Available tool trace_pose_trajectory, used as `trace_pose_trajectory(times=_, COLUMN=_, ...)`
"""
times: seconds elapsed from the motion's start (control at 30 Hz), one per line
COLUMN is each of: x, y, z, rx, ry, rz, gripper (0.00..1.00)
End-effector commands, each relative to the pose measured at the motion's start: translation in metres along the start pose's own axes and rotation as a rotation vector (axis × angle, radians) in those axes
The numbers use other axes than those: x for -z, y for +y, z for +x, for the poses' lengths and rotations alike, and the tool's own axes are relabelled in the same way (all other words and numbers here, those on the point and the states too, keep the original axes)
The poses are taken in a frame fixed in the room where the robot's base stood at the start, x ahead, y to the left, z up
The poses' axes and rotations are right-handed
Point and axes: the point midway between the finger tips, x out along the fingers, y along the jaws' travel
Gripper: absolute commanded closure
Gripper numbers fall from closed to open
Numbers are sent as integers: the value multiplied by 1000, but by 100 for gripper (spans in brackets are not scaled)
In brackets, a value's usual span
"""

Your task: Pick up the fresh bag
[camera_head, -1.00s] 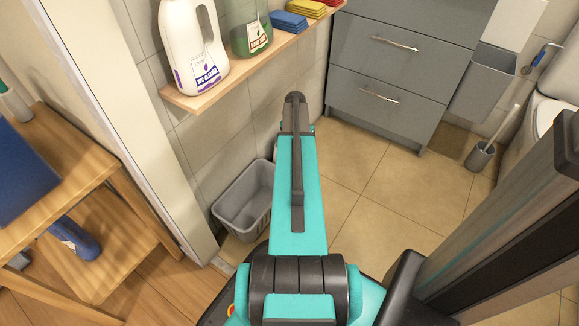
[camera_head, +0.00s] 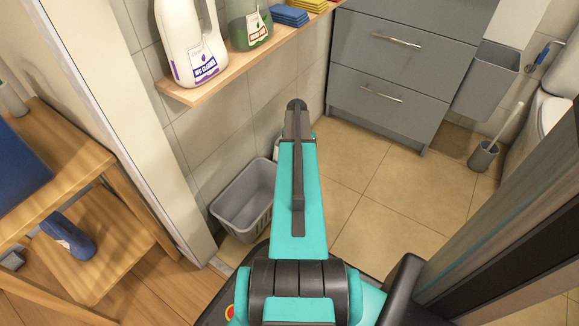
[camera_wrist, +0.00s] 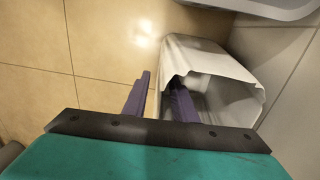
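No thing marked as a fresh bag can be made out for certain. In the wrist view a white, bag-like liner (camera_wrist: 185,58) with an uneven rim hangs around an open bin, tilted in the picture. My gripper (camera_wrist: 160,85) shows there as two purple fingers standing apart. The right finger overlaps the liner's open mouth and the left finger is to its left, over the floor. The liner's near edge shows between them; I cannot tell whether they touch it. In the head view my arm hides the gripper and most of a pale thing (camera_head: 276,148) beside it.
A wooden shelf (camera_head: 232,64) above holds a white cleaner bottle (camera_head: 190,42). Grey drawers (camera_head: 400,65) stand at the back. A wooden rack (camera_head: 110,225) is at left.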

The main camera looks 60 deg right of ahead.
Motion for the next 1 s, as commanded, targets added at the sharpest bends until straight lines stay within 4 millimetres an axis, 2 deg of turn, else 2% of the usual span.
trace_pose_trajectory(times=0.6, x=0, y=1, z=2, rx=0, ry=0, rz=1, gripper=75)
trace_pose_trajectory(times=0.77, x=0, y=1, z=2, rx=0, ry=0, rz=1, gripper=100)
trace_pose_trajectory(times=1.0, x=1, y=1, z=2, rx=0, ry=0, rz=2, gripper=100)
